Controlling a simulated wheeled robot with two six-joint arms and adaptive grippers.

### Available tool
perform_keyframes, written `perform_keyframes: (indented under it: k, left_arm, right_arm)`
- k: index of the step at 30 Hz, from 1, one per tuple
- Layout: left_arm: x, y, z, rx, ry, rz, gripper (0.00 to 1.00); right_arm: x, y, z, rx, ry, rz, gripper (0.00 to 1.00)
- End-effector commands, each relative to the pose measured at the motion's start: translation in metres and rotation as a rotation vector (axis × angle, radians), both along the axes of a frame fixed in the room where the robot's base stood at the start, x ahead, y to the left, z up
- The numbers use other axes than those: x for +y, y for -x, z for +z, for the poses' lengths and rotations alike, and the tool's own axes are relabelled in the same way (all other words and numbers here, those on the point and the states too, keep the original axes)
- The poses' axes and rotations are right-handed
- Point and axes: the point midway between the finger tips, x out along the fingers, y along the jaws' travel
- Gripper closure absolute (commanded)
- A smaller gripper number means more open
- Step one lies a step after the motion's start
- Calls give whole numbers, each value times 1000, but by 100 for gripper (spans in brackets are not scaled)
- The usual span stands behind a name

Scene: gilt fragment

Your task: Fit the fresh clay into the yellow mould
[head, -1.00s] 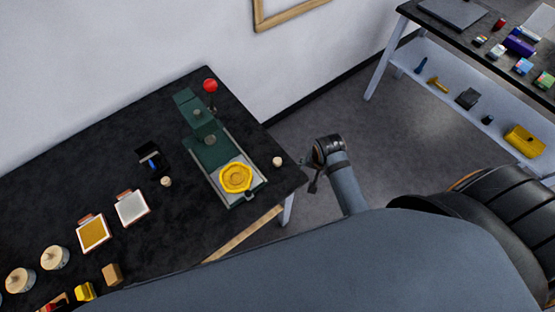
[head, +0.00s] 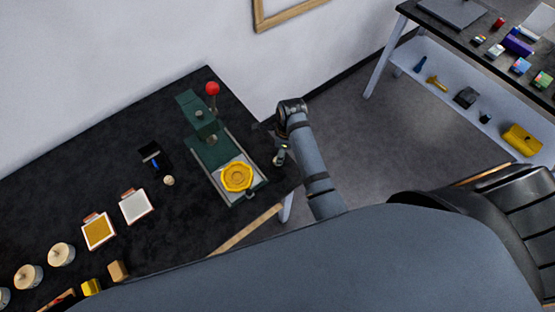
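The yellow mould (head: 237,177), a round scalloped dish, sits on the light plate of a green press (head: 208,146) on the black table. One small pale lump, possibly clay, (head: 169,181) lies left of the press. Another pale lump (head: 278,160) is at the table's right edge, partly covered by my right gripper (head: 279,156). This gripper points down at that lump from the right; whether its fingers are closed on it is too small to tell. My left gripper is not in view.
The press has a red-knobbed lever (head: 212,88). A black item with a blue part (head: 152,157), a white tray (head: 136,206), an ochre-filled tray (head: 98,231) and lidded jars (head: 61,254) stand leftward. A second table (head: 480,40) and shelf are at the far right.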

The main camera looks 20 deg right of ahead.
Motion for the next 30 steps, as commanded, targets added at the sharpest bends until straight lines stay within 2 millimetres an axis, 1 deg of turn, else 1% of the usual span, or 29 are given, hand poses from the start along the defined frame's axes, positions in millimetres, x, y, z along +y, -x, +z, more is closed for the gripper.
perform_keyframes:
  k: [3, 5, 8, 12, 15, 16, 19, 24, 30]
  left_arm:
    - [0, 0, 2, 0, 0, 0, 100]
    - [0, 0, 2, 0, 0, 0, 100]
    - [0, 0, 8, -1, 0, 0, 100]
    - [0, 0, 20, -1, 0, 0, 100]
    - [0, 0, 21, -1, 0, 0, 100]
    - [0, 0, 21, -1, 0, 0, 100]
    - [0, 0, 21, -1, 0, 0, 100]
    - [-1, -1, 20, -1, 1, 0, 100]
    - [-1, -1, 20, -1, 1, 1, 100]
  right_arm:
    - [1, 0, -7, 0, 0, 0, 41]
    - [1, 0, -7, -1, 0, 0, 41]
    - [2, 0, -13, 2, 0, 1, 41]
    - [5, -2, -34, 3, 1, 1, 41]
    - [7, -3, -51, 1, 1, 1, 41]
    - [7, -4, -53, -1, 0, 1, 41]
    - [7, -4, -58, -2, 0, 1, 41]
    - [7, -4, -59, -2, 0, 1, 41]
    - [7, -4, -59, -2, 0, 1, 68]
